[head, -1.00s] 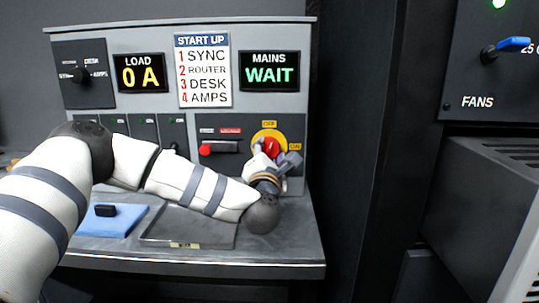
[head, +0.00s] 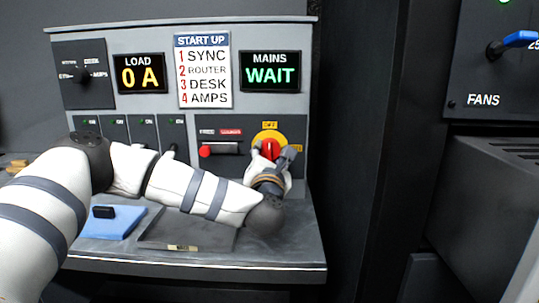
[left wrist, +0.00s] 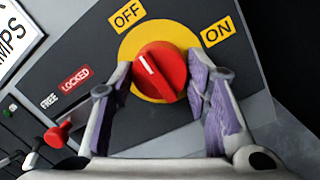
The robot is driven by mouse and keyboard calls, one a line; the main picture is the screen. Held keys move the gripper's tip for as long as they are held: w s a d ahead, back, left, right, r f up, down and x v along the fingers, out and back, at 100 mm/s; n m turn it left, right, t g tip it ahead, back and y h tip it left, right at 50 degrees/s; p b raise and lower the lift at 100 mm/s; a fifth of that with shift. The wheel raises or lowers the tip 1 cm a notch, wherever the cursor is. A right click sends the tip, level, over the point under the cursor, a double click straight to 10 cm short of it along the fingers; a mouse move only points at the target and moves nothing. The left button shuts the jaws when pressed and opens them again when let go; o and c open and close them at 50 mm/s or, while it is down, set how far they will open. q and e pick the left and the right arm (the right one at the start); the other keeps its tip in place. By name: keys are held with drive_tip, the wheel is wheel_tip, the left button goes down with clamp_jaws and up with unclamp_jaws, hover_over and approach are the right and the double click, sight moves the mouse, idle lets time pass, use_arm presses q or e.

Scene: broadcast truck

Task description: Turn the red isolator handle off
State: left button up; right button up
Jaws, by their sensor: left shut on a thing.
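The red isolator handle (head: 269,149) sits on a round yellow plate on the desk's upright panel. It also shows in the left wrist view (left wrist: 163,70), where its white mark points up-left, roughly at the OFF label (left wrist: 127,16). The ON label (left wrist: 218,32) is to the right. My left gripper (head: 271,157) is shut on the handle, with one purple-padded finger on each side in the left wrist view (left wrist: 168,98). The finger contact itself is partly hidden. My right gripper is in neither view.
A red-knobbed slider (head: 205,151) is left of the handle, its knob at the FREE end. The LOAD display (head: 140,74) reads 0 A; the MAINS display (head: 270,71) reads WAIT. A blue mat (head: 124,226) and dark flat panel (head: 190,238) lie on the desk under my arm.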

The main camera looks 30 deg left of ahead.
use_arm(q)
drive_tip(key=shift+r, duration=0.1)
drive_tip(key=o, duration=1.2)
drive_tip(key=shift+c, duration=0.2)
drive_tip(key=v, duration=1.2)
